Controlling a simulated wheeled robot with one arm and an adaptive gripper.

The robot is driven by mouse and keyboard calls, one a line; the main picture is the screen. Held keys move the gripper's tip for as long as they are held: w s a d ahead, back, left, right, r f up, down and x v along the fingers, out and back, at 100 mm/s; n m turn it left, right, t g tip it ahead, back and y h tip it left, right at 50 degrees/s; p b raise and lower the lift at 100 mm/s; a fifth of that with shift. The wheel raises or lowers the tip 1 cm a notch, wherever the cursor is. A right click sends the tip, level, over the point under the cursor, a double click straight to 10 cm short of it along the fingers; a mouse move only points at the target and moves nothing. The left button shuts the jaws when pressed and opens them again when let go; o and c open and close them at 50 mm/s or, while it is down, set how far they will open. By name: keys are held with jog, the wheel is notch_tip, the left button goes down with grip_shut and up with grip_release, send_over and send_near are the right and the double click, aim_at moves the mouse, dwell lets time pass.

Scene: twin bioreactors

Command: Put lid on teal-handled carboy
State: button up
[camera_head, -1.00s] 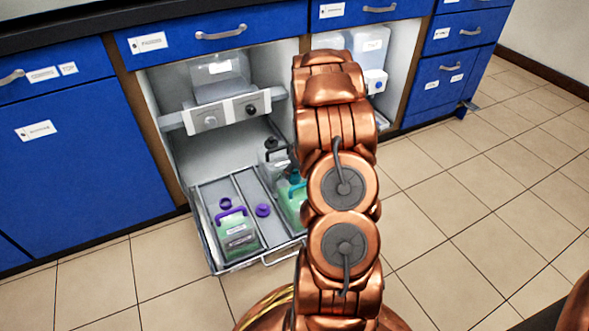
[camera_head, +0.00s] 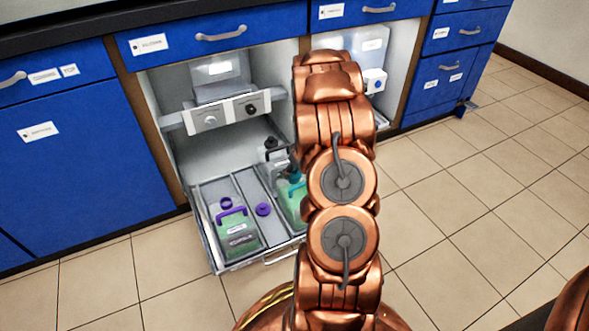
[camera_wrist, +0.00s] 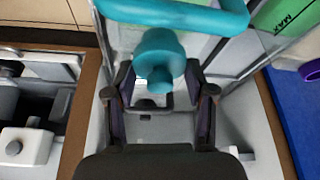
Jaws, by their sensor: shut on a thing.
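The teal-handled carboy (camera_head: 289,204), with green liquid, stands in the pulled-out drawer, partly hidden behind my arm. Its teal handle (camera_wrist: 185,14) crosses the top of the wrist view. The teal lid (camera_wrist: 158,52) is between the fingers of my gripper (camera_wrist: 162,80), which is shut on it, close to the handle in the picture. The carboy's mouth is hidden, so I cannot tell whether the lid touches it. In the head view my arm hides the gripper.
A purple-handled carboy (camera_head: 240,240) stands in the drawer's left part, with a loose purple lid (camera_head: 263,209) beside it. The metal drawer (camera_head: 211,246) has raised walls. A grey shelf unit (camera_head: 228,113) holding a clear vessel (camera_head: 219,80) is above. The floor to the right is clear.

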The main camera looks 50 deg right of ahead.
jog(key=shift+f+p, duration=0.35)
jog(key=shift+p, duration=0.1)
dwell(0.5)
jog(key=o, duration=1.2)
notch_tip(320, 180, up, 6)
jog(key=p, duration=0.7)
jog(key=shift+r+p, duration=0.1)
jog(key=shift+p, duration=0.3)
grip_shut()
dwell(0.6)
dwell(0.7)
